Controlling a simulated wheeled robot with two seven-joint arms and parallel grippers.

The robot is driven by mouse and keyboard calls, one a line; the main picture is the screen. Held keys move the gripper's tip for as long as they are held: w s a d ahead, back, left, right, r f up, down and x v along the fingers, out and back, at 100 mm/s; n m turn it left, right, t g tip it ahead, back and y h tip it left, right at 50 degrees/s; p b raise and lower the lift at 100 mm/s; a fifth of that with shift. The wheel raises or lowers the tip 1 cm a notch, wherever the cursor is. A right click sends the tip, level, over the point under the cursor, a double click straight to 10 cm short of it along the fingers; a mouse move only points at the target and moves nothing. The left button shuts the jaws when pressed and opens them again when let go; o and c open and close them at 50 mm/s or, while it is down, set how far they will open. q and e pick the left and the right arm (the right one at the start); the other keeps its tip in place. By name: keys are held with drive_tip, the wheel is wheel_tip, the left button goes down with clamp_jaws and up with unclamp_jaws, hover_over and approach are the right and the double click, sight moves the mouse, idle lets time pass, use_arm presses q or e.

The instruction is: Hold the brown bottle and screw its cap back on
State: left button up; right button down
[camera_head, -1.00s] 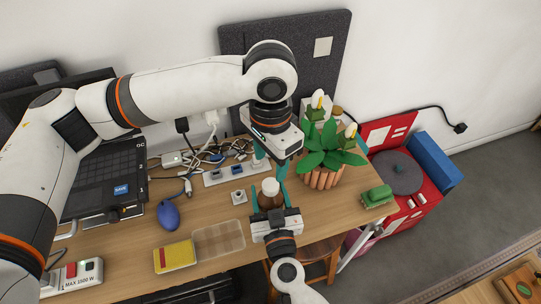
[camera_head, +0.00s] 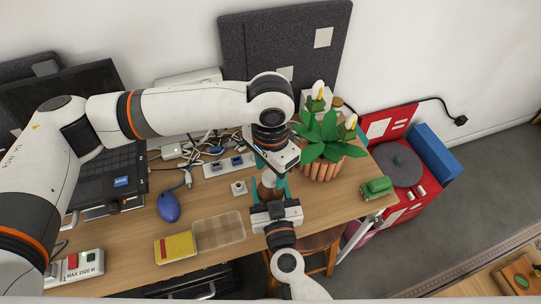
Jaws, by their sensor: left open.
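The brown bottle (camera_head: 265,192) stands upright near the table's front edge, with the white cap (camera_head: 269,180) at its top. How tightly the cap sits cannot be told. My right gripper (camera_head: 269,193) comes from the front, its teal fingers on both sides of the bottle, and looks shut on it. My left gripper (camera_head: 270,173) points down from above, open, its teal fingertips around the cap's height. Its body and fingers partly hide the cap and bottle.
A potted plant (camera_head: 325,143) stands close on the right, with a green toy vehicle (camera_head: 376,188) beyond it. A power strip (camera_head: 229,166) and cables lie behind left.

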use_arm(q)
drive_tip(key=shift+f, duration=0.65)
drive_tip(key=c, duration=1)
drive_tip(key=o, duration=1.2)
drive_tip(key=shift+c, duration=0.2)
wheel_tip(320, 180, up, 12)
